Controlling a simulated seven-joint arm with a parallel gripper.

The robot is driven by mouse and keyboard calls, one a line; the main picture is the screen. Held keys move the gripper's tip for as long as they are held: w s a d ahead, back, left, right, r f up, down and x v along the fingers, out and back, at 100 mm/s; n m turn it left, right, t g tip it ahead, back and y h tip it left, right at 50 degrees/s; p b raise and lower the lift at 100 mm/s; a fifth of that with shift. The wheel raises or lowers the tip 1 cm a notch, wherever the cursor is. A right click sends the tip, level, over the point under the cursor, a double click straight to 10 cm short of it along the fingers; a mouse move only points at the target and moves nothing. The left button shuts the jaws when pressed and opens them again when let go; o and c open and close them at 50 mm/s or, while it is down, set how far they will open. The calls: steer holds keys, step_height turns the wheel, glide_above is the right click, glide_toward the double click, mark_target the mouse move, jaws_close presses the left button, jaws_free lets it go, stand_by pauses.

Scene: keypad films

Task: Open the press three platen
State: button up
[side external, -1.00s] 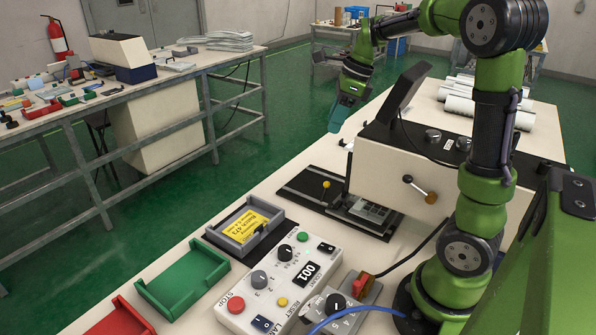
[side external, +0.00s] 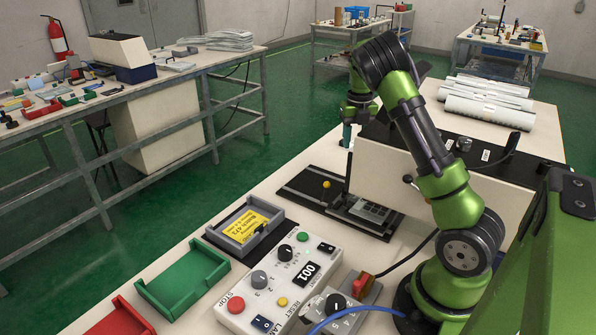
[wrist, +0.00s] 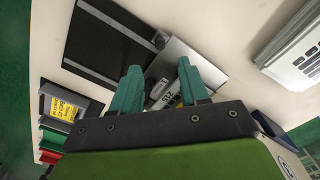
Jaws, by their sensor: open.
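The press (side external: 385,165) is a beige box with a black top on the right of the bench. A black plate (side external: 305,188) with a yellow-knobbed pin lies at its left front, beside a grey keypad piece (side external: 368,209) at the box's foot. My gripper (side external: 347,135) points down, above and behind the plate in the side view; its fingertips are partly hidden. In the wrist view my gripper (wrist: 158,80) has two teal fingers spread apart with nothing held. Beyond them show the black plate (wrist: 105,45) and a grey metal plate (wrist: 200,62). I cannot read a press number.
A control box (side external: 280,285) with knobs and buttons stands in front. A grey tray with a yellow label (side external: 215,235), a green tray (side external: 160,290) and a red tray (side external: 120,320) line the bench edge. White rolls (side external: 485,105) lie behind the press.

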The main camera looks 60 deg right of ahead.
step_height(320, 180, down, 9)
steer(key=shift+r, duration=0.15)
jaws_close()
stand_by(0.4)
